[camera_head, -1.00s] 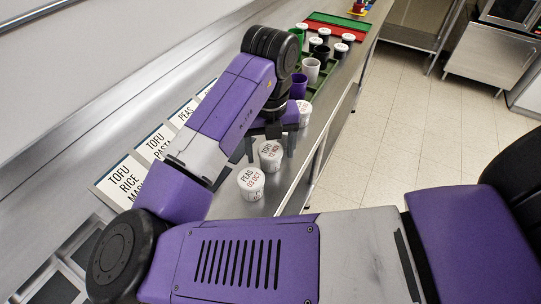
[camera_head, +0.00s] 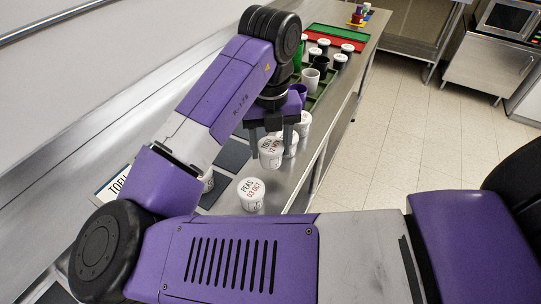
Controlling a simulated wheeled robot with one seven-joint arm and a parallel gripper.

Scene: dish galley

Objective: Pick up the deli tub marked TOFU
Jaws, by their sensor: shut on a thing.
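My gripper (camera_head: 270,151) points down over the counter, its fingers on either side of a white tub (camera_head: 270,158) and shut on it. The dark lettering on its lid appears to read TOFU, with a red date line. I cannot tell whether its base is clear of the counter. A second white tub (camera_head: 291,148) shows partly behind the right finger. A tub marked PEAS (camera_head: 250,194) stands nearer, apart from the gripper.
Dark squares (camera_head: 234,153) lie on the counter (camera_head: 325,125). Farther back are a grey cup (camera_head: 310,80), dark-bodied tubs and a red tray (camera_head: 333,38). The floor at right is clear.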

